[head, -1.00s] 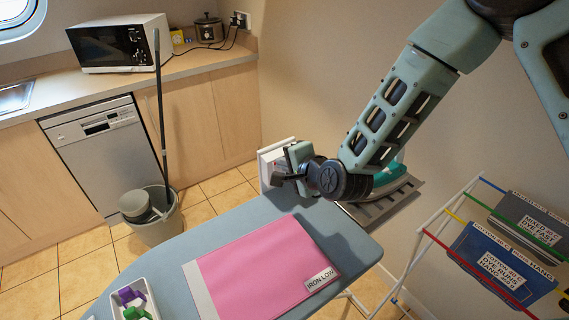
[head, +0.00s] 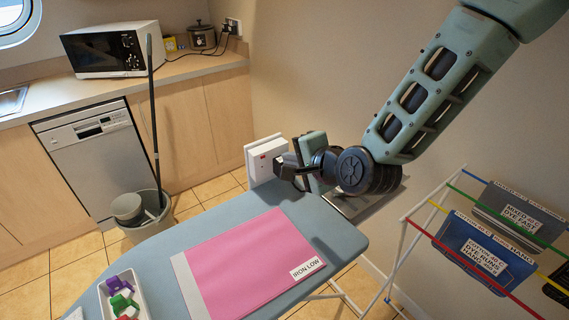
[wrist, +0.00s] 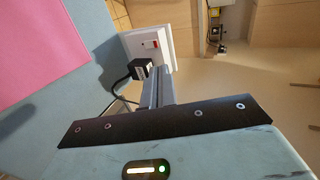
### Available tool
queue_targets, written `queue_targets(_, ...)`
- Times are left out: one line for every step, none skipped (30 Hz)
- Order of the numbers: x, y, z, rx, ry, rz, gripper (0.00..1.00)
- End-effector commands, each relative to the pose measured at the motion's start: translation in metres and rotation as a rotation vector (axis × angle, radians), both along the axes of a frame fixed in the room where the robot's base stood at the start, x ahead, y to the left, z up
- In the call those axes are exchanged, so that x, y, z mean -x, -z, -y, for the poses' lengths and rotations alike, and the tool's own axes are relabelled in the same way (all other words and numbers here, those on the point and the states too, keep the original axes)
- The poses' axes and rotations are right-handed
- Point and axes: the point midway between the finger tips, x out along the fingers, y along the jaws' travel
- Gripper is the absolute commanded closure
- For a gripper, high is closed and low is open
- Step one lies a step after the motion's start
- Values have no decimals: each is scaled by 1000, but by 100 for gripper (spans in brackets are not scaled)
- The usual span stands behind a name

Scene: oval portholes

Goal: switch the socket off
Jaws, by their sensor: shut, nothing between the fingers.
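The white socket (head: 262,166) stands upright just beyond the far edge of the ironing board, with a small red switch (head: 264,156) on its face. In the wrist view the socket (wrist: 168,36) shows the red switch (wrist: 151,44) and a black plug (wrist: 139,69) with a cord below it. I cannot tell the rocker's position. My gripper (head: 280,168) is shut and empty, just right of and in front of the socket. In the wrist view my fingers (wrist: 154,72) point at the socket's lower part, close to the plug; contact is unclear.
The ironing board (head: 160,250) carries a pink cloth (head: 245,265) labelled IRON LOW and a white tray (head: 142,290) of coloured pieces. A drying rack (head: 440,205) with labelled cloths stands right. A bucket (head: 148,225) with a mop stands left.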

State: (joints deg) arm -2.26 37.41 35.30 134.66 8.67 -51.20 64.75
Motion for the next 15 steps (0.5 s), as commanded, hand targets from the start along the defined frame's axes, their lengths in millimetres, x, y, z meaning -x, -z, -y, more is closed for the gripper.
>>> queue_targets(5, -4, 4, 1, 1, 4, 100)
queue_targets(8, -7, 6, 1, 1, 3, 100)
queue_targets(10, -11, 8, 1, 1, 4, 100)
queue_targets(12, -12, 9, 0, 0, 2, 100)
queue_targets(14, -14, 10, 1, 0, 3, 100)
queue_targets(16, -16, 12, 0, 0, 1, 100)
queue_targets(18, -17, 12, 1, 0, 1, 100)
queue_targets(19, -18, 13, 0, 1, 0, 100)
queue_targets(20, -20, 14, 0, 1, 0, 100)
queue_targets(20, -20, 14, 0, 1, 0, 100)
queue_targets(21, -21, 14, 0, 1, 0, 100)
queue_targets(21, -21, 15, 1, 1, -1, 100)
queue_targets(21, -21, 15, 0, 1, -1, 100)
queue_targets(22, -21, 15, 0, 0, -1, 100)
queue_targets(22, -21, 15, 0, 0, -1, 100)
